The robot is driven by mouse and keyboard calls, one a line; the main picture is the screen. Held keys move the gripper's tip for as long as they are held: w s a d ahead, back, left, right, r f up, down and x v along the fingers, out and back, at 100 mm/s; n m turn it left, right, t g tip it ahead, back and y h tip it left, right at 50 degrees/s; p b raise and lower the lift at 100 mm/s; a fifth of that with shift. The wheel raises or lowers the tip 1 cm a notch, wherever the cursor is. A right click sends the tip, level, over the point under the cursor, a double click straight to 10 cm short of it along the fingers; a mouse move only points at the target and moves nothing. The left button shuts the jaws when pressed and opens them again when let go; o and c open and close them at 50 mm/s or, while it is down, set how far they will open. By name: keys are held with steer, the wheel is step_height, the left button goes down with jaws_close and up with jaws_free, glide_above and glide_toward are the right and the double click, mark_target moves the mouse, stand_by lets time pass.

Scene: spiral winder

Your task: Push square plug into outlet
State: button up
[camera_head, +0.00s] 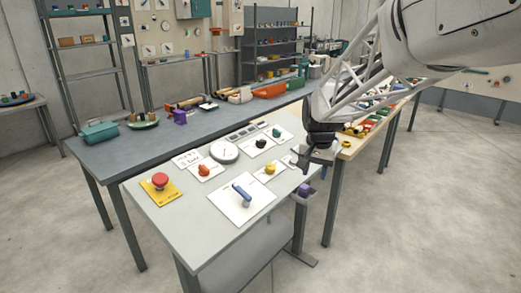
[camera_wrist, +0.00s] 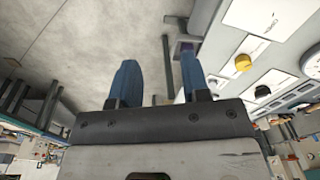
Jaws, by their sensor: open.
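My gripper (camera_head: 313,163) is open and empty beside the right edge of the light grey table. A small purple block (camera_head: 304,190) is at the table's right side, just below my gripper in the head view. A dark purplish piece (camera_wrist: 184,47) beyond the right finger in the wrist view is probably the same block. It is too small to tell whether it is the square plug. I cannot make out the outlet for certain.
The light grey table (camera_head: 153,207) holds a red button on a yellow plate (camera_head: 160,183), a blue handle (camera_head: 242,194), a round dial (camera_head: 224,151) and a yellow knob (camera_head: 270,168). A long bench (camera_head: 95,153) stands behind. Open floor lies to the right.

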steer(key=w+d+f+m, duration=0.2)
steer(key=w+f, duration=0.4)
steer(key=w, duration=0.4)
steer(key=m+g, duration=0.1)
steer(key=m, duration=0.1)
glide_above(304, 186)
step_height(304, 186, down, 8)
steer(key=shift+d+r, duration=0.1)
steer(key=shift+d, duration=0.05)
steer(key=shift+f, duration=1.25)
steer(key=shift+f, duration=2.65)
steer(key=c, duration=0.5)
